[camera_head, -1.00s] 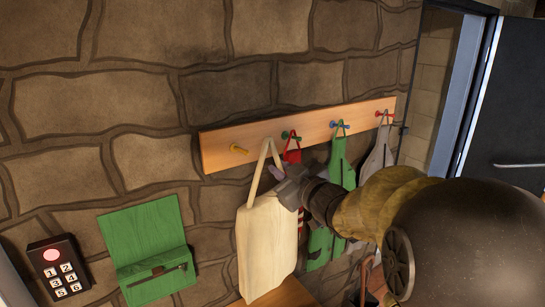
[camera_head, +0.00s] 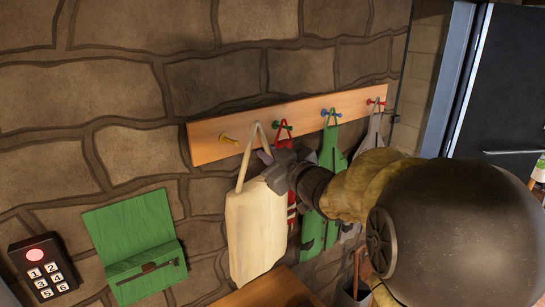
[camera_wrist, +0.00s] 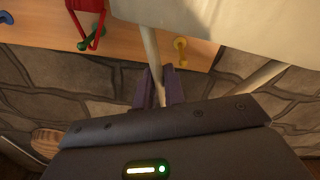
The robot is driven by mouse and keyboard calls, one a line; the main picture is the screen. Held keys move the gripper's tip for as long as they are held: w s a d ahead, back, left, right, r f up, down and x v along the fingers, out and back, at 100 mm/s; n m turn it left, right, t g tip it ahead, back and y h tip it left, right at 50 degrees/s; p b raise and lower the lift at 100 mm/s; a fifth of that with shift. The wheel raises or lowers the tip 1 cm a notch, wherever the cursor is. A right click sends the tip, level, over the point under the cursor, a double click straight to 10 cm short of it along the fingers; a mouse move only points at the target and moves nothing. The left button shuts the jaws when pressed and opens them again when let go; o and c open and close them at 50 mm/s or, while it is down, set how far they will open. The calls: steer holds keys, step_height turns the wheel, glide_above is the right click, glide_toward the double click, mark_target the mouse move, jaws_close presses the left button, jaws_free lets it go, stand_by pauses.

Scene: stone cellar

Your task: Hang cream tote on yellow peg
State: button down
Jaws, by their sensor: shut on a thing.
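The cream tote (camera_head: 256,228) hangs upright from my gripper (camera_head: 270,160), which is shut on its handle. The handle loop rises to the right of the yellow peg (camera_head: 229,139), slightly above it in the picture and apart from it. In the wrist view, one strap passes between the fingertips (camera_wrist: 162,86), and the tote's body (camera_wrist: 235,20) fills the upper right. The yellow peg (camera_wrist: 181,52) is bare there, just right of the held strap. The depth gap between loop and peg is hard to judge.
The wooden rail (camera_head: 208,146) also has a green peg (camera_head: 283,126) with a red item, a blue peg (camera_head: 331,114) with a green apron (camera_head: 331,160), and a red peg (camera_head: 376,101) with a grey item. A green wall box (camera_head: 130,235) and keypad (camera_head: 42,268) are at lower left.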

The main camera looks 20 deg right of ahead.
mark_target(237, 151)
steer(key=shift+w+a+f, duration=0.25)
steer(key=shift+w+a, duration=0.35)
steer(key=shift+w, duration=0.2)
steer(key=shift+f+b+x, duration=0.3)
steer(key=shift+x, duration=1.2)
steer(key=shift+f+b+x, duration=0.25)
steer(key=shift+b+x, duration=0.1)
steer(key=shift+x, duration=1.15)
steer(key=shift+f+b+x, duration=0.3)
steer(key=shift+x, duration=1.2)
steer(key=shift+w+f+b, duration=0.25)
steer(key=shift+f+b, duration=0.45)
steer(key=shift+w+f+b, duration=0.25)
steer(key=shift+f+b, duration=0.4)
steer(key=shift+f, duration=0.1)
steer(key=c, duration=1.4)
jaws_free()
steer(key=shift+f, duration=0.1)
steer(key=shift+s, duration=0.15)
